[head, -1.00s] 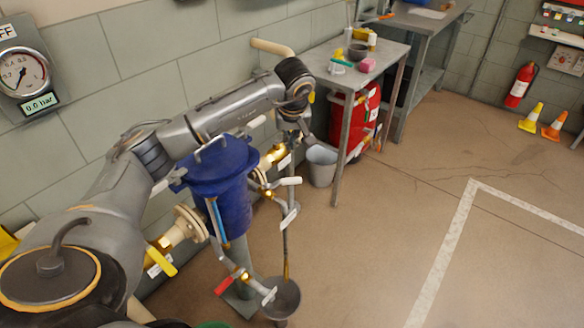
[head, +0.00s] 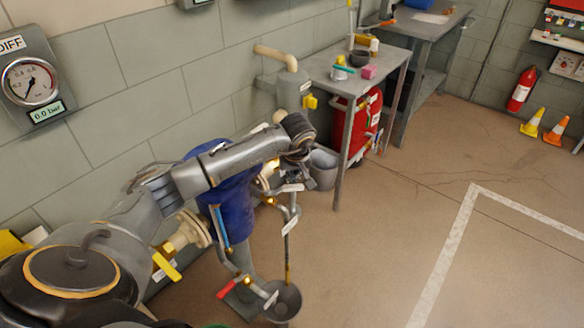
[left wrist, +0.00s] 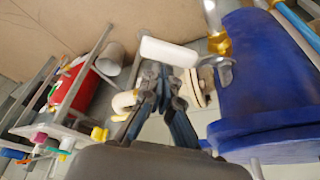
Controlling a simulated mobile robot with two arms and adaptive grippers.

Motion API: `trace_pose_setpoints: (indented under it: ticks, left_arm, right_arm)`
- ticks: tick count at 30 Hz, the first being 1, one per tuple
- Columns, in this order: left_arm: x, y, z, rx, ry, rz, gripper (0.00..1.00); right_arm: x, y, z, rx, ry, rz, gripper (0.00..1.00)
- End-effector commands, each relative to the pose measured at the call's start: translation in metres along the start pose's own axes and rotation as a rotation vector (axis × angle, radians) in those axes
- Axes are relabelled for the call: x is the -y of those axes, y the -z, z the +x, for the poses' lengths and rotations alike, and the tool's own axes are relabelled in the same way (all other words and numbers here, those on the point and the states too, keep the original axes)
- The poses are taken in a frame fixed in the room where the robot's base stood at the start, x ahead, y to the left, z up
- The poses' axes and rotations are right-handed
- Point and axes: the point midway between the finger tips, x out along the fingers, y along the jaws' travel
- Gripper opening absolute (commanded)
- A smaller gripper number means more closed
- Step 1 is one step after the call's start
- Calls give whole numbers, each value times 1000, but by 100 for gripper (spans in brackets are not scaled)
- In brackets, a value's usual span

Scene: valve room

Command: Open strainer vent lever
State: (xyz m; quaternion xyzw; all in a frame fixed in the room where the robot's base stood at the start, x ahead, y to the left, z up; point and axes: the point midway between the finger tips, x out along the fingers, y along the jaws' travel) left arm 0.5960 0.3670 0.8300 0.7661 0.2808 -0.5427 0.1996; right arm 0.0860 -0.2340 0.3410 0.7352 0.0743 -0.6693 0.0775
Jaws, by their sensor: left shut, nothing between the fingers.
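The blue strainer housing (head: 238,215) stands by the wall, its top largely hidden behind my left arm. In the left wrist view it fills the right side (left wrist: 265,75). My left gripper (head: 303,160) is beside the housing's right side, small and partly hidden by its own wrist. In the left wrist view its dark fingers (left wrist: 163,78) are shut and empty. A white lever-like piece (left wrist: 168,52) lies just past the fingertips; contact cannot be told. White-handled levers (head: 291,188) sit on the piping right of the housing. Which one is the vent lever is unclear. My right gripper is out of view.
A red-handled lever (head: 228,289) and a grey funnel (head: 284,303) are low by the housing. A yellow handle (head: 166,266) is on the left pipe. A grey bucket (head: 323,170) and metal table (head: 345,82) stand behind. Floor at right is open.

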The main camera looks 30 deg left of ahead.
Motion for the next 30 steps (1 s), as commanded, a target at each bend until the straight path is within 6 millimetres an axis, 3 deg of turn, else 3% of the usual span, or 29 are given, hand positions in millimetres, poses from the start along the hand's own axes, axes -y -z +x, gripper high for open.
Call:
trace_pose_setpoints:
  ticks: [30]
  left_arm:
    - [-1,-10,-2,0,-37,111,0]
  right_arm:
    - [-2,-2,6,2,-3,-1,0]
